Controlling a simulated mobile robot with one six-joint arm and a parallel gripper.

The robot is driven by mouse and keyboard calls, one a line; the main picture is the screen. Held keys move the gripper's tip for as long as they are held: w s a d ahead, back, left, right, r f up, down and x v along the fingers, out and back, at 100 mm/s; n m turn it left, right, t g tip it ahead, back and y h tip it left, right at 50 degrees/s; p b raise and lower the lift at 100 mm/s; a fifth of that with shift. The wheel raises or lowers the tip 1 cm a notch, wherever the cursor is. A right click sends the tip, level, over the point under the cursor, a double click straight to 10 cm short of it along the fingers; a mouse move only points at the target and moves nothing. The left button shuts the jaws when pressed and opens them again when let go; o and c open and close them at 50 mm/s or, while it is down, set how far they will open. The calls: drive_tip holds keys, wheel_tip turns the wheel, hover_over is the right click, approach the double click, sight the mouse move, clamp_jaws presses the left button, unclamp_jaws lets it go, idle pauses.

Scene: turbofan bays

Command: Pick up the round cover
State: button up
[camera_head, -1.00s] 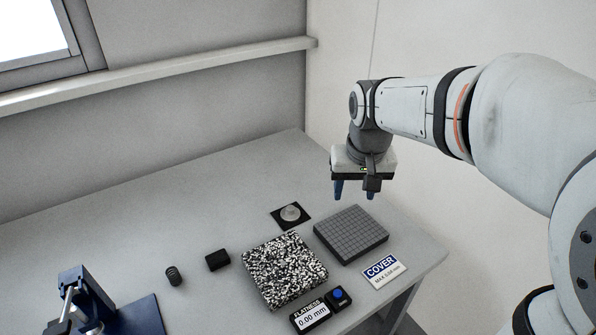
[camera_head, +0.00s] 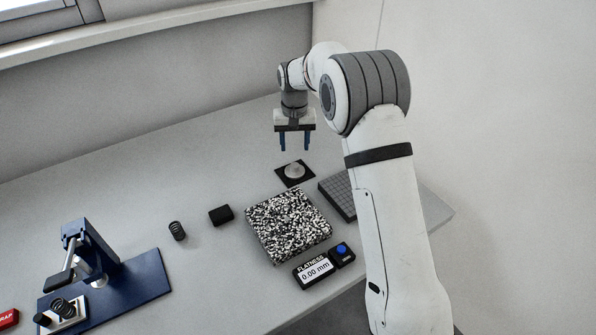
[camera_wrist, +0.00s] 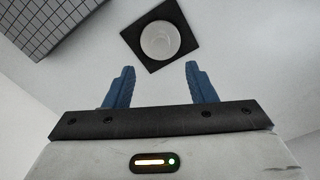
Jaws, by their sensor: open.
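The round cover (camera_head: 294,170) is a pale grey disc lying on a small black square mat (camera_head: 283,177) on the table. In the wrist view the round cover (camera_wrist: 160,41) shows whole on its black mat (camera_wrist: 189,42), beyond the fingertips and roughly between them. My gripper (camera_head: 295,148) is above the table, just above and behind the cover in the head view, pointing down. Its two blue fingers are apart with nothing between them; the gripper also shows in the wrist view (camera_wrist: 158,68). The fingers do not touch the cover.
A speckled black-and-white block (camera_head: 288,226) and a grey gridded plate (camera_head: 338,195) lie close to the mat. A flatness readout (camera_head: 315,270), a black block (camera_head: 220,214), a dark coil (camera_head: 177,231) and a blue clamp stand (camera_head: 135,281) are nearer. The table's back is clear.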

sight(295, 164)
wheel_tip(295, 164, down, 8)
drive_tip(key=shift+s+r+p, duration=0.1)
drive_tip(key=shift+r+p, duration=0.05)
drive_tip(key=shift+p, duration=0.85)
drive_tip(key=shift+c, duration=0.5)
clamp_jaws()
wheel_tip(295, 164, up, 10)
drive_tip(key=b, duration=0.2)
